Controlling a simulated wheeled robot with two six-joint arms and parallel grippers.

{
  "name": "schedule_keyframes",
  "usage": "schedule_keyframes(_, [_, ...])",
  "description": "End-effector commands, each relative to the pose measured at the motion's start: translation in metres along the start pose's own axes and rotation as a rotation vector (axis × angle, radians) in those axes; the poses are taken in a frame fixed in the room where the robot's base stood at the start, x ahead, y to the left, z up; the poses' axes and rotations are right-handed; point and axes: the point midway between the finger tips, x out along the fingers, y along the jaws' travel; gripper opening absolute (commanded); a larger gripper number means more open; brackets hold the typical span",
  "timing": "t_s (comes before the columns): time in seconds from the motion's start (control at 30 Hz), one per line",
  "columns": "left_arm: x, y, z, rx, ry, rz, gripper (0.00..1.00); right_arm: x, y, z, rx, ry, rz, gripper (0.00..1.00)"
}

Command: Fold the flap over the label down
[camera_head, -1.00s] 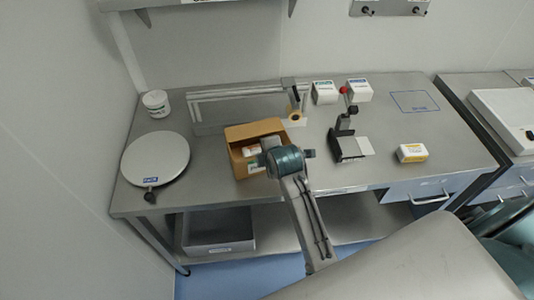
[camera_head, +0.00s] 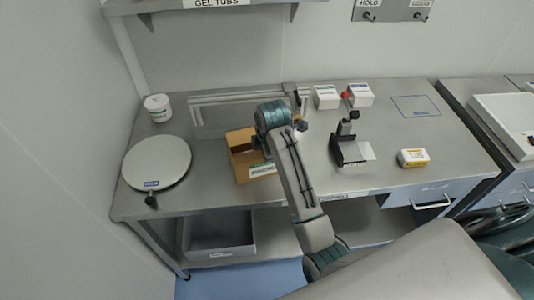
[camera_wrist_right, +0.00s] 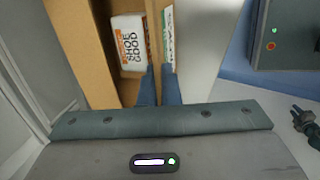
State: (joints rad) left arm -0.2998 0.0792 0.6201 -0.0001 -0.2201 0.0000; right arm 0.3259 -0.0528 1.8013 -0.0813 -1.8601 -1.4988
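The open cardboard box (camera_head: 240,150) stands on the steel bench, left of centre. A white label with a green band (camera_head: 262,169) shows on its front side. In the right wrist view, a cardboard wall or flap (camera_wrist_right: 154,30) is seen edge-on, with the label (camera_wrist_right: 168,38) on its right side. A white carton with orange print (camera_wrist_right: 129,42) lies inside the box. My right gripper (camera_wrist_right: 160,78) has its two blue fingers close together, one on each side of the cardboard edge; contact is unclear. My left gripper is out of view.
A round white plate (camera_head: 157,162) and a white tub (camera_head: 158,107) are at left. A black stand (camera_head: 345,145), two white boxes (camera_head: 327,97) and a yellow-white box (camera_head: 412,157) are at right. A grey bin (camera_head: 222,235) sits below.

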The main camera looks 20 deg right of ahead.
Motion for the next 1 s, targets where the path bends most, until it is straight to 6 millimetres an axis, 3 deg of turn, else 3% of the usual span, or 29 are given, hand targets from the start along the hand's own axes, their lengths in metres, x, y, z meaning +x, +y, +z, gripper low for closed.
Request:
schedule_keyframes(0.7, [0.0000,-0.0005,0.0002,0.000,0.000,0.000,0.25,0.0007,0.0036,0.0000,0.000,0.000,-0.096,0.00])
schedule_keyframes(0.83, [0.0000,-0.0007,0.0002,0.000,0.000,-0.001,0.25,0.0007,0.0036,0.0000,0.000,0.000,-0.096,0.25])
schedule_keyframes(1.0, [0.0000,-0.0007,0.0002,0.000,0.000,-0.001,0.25,0.0006,0.0037,0.0000,0.000,0.000,-0.095,0.25])
